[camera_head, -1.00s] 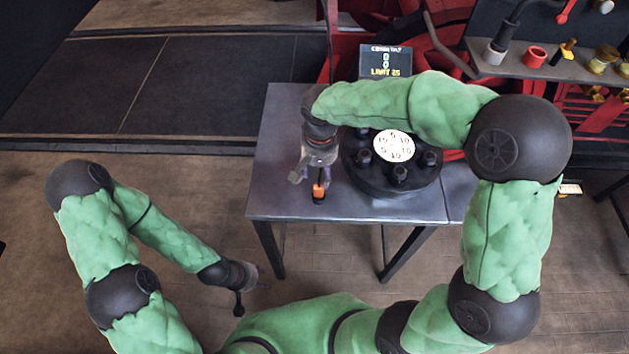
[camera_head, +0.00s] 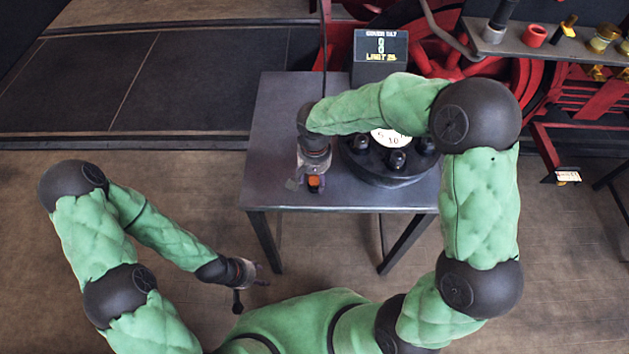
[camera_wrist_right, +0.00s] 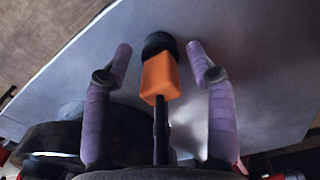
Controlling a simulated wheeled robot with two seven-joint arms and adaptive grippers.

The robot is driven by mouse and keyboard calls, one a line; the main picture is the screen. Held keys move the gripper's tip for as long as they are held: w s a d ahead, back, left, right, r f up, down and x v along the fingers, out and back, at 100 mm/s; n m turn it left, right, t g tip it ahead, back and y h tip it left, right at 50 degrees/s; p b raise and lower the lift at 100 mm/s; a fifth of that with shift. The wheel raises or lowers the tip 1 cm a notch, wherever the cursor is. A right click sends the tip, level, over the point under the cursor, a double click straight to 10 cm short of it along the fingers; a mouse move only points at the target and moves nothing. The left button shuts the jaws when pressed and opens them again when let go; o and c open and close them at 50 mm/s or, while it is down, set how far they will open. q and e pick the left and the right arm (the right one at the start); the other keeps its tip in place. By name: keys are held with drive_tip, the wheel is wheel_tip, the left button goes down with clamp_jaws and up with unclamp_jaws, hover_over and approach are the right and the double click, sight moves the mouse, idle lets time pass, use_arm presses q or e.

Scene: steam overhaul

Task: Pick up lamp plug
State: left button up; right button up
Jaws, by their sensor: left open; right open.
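An orange block with a black round end and a thin black stem (camera_wrist_right: 160,77), likely the lamp plug, is between the fingers of my right gripper in the right wrist view. In the head view its orange part (camera_head: 315,181) shows near the table's front left, mostly hidden by the gripper. My right gripper (camera_head: 314,187) is open around it, with a gap between each purple finger and the block in the wrist view. My left gripper (camera_head: 256,274) is open and empty, low in front of the table.
A grey table (camera_head: 270,120) carries a round black fixture (camera_head: 385,172) with knobs and a numbered white disc, just right of my right gripper. A display (camera_head: 381,47) stands behind it. A shelf (camera_head: 560,60) with small parts is at the back right.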

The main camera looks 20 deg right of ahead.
clamp_jaws()
drive_tip(key=shift+r, duration=0.15)
idle(0.4)
drive_tip(key=shift+r, duration=0.3)
drive_tip(key=r, duration=0.1)
drive_tip(key=r+p, duration=0.1)
drive_tip(key=r, duration=0.1)
drive_tip(key=shift+s+a, duration=0.1)
drive_tip(key=shift+s, duration=0.1)
drive_tip(key=s+a+r+p, duration=0.4)
drive_tip(key=s+r, duration=0.5)
drive_tip(key=s, duration=0.3)
drive_tip(key=shift+s+a, duration=0.35)
drive_tip(key=shift+a, duration=0.05)
